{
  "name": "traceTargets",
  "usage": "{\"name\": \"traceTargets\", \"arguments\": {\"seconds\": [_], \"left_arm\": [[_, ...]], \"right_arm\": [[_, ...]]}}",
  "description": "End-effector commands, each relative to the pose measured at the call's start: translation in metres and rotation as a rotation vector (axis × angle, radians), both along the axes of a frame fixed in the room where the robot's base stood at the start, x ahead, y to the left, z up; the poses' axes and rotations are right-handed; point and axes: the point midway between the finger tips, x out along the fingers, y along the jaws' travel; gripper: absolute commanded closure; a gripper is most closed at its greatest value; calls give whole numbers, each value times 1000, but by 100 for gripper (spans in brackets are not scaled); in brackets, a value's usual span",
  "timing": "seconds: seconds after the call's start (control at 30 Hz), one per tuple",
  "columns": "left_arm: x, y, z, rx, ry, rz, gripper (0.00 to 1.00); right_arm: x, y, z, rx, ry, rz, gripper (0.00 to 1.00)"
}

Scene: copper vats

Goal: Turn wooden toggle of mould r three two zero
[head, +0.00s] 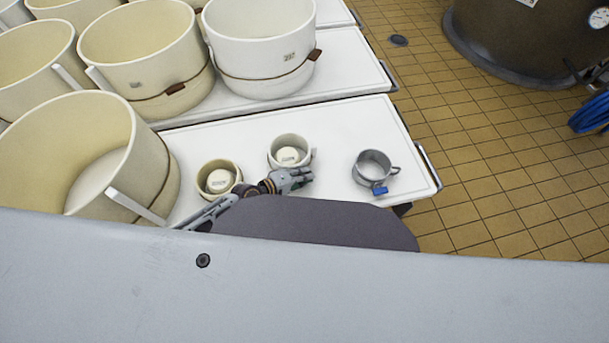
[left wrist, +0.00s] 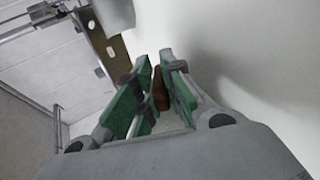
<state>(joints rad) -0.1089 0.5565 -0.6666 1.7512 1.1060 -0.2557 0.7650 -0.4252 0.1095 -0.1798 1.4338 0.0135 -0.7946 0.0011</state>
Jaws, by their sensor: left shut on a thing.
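A small cream mould (head: 291,140) stands on the white table, with a pale insert inside it. A second small cream mould (head: 201,182) stands to its left. The numbers on both are too small to read. My left gripper (head: 305,175) is at the near side of the first mould. In the left wrist view my left gripper (left wrist: 162,88) has green-padded fingers shut on a brown wooden toggle (left wrist: 160,96), beside a smooth pale wall (left wrist: 245,75). The fingers hide much of the toggle. My right gripper is not in view.
A metal cup with a handle (head: 373,164) and a blue part (head: 379,190) stands to the right. Several large cream moulds (head: 141,50) stand behind and at the left. The white table top (head: 335,117) is clear between the small mould and the cup.

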Motion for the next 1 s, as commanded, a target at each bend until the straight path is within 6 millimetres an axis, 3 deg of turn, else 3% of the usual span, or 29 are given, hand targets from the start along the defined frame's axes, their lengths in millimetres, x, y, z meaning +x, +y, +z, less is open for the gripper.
{"name": "traceTargets", "arguments": {"seconds": [0.13,0.17,0.33,1.0], "left_arm": [[-1,0,0,0,2,0,100],[-1,0,0,0,2,0,88],[0,0,0,0,0,-1,68],[-9,11,5,0,1,0,68]], "right_arm": [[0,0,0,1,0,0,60],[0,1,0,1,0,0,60],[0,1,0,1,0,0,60],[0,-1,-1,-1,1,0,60]]}}
